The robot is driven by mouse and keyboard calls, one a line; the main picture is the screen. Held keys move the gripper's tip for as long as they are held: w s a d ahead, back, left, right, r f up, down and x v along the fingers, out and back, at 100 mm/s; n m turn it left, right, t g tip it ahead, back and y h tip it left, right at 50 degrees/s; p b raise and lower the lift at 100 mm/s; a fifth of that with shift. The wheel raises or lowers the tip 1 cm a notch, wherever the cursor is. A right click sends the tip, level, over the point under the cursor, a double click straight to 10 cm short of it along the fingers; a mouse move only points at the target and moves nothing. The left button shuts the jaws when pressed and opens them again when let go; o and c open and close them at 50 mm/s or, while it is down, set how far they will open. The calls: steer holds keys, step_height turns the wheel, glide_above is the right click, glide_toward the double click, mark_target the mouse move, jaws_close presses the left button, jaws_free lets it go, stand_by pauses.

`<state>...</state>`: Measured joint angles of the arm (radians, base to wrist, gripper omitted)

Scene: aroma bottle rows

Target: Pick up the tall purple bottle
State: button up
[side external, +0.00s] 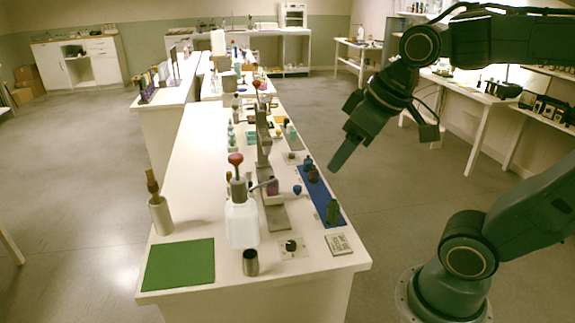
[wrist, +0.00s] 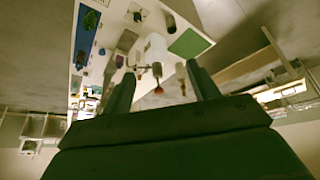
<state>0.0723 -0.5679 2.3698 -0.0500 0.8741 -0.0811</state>
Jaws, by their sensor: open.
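A purple bottle (side external: 272,187) stands on the grey base of a press stand, partly hidden by its lever. A small purple shape, likely the same bottle, shows in the wrist view (wrist: 119,61). A dark reddish-brown bottle (side external: 313,174) stands on the blue mat (side external: 322,196); its exact colour is hard to tell. My gripper (side external: 337,160) is above and beside the table's right edge, apart from the bottles. In the wrist view my gripper (wrist: 160,88) has its two fingers spread wide with nothing held between them.
A green bottle (side external: 333,212) and a blue bottle (side external: 307,162) stand on the blue mat. A white jug (side external: 242,222) with a red-knobbed pump, a metal cup (side external: 250,262) and a green mat (side external: 178,264) are nearer the front. The table's left middle is clear.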

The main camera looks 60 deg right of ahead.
steer(key=w+d+n, duration=0.1)
steer(key=w+d, duration=0.3)
steer(key=w, duration=0.8)
steer(key=n+g+y, duration=0.1)
steer(key=n+y, duration=0.1)
steer(key=n, duration=0.1)
glide_above(272, 188)
steer(key=d, duration=0.2)
steer(key=shift+w+f, duration=0.15)
steer(key=shift+f, duration=14.15)
steer(key=shift+s+x, duration=0.15)
steer(key=shift+x, duration=1.15)
steer(key=shift+s+x, duration=0.1)
steer(key=shift+x, duration=1.2)
steer(key=shift+d+f, duration=0.1)
